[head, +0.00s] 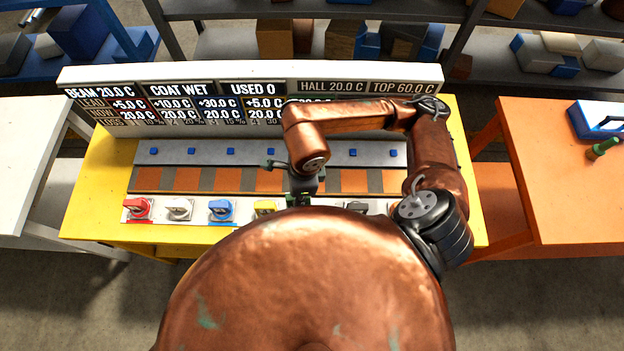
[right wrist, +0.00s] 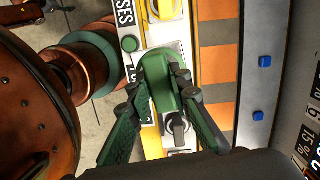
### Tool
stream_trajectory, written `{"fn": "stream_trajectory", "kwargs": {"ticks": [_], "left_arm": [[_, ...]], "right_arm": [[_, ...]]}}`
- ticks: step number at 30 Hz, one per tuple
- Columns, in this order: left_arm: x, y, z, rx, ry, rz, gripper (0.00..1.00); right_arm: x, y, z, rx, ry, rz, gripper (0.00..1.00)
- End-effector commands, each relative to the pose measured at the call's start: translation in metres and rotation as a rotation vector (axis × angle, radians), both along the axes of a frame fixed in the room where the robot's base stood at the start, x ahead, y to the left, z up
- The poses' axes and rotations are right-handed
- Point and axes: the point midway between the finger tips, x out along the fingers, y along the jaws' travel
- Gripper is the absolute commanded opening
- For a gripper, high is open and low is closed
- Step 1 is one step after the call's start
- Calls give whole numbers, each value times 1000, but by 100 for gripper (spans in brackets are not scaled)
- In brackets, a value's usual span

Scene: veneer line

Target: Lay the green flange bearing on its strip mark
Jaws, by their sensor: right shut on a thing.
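The green flange bearing (right wrist: 160,85) shows in the right wrist view between the fingertips of my right gripper (right wrist: 160,78). The gripper is shut on it. In the head view the gripper (head: 303,192) is over the front row of the yellow bench, and the bearing is mostly hidden. I cannot tell whether the bearing is clear of its place. The strip (head: 187,180) with alternating orange and grey patches runs behind the row; in the wrist view it (right wrist: 218,62) lies right of the bearing. Which patch is the green one's mark is not readable. My left gripper is not in view.
Red (head: 137,208), white (head: 179,208), blue (head: 221,209) and yellow (head: 265,207) knobbed parts stand left of the gripper. A grey knob (right wrist: 178,130) is close beside the fingers. A display board (head: 250,88) rises behind the strip. An orange table (head: 570,170) stands right.

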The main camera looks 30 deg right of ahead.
Motion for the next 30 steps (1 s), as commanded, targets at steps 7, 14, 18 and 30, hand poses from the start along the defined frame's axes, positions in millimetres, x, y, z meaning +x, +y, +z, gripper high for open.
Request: {"fn": "stream_trajectory", "kwargs": {"ticks": [7,14,18,30], "left_arm": [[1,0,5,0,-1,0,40],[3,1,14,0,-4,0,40],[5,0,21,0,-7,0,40],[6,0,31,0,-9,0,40]], "right_arm": [[-3,-2,1,-2,2,-133,0],[28,-36,-18,-7,5,-144,0],[50,-58,-32,-4,5,-141,0],[84,-91,-84,-1,0,-133,0]]}}
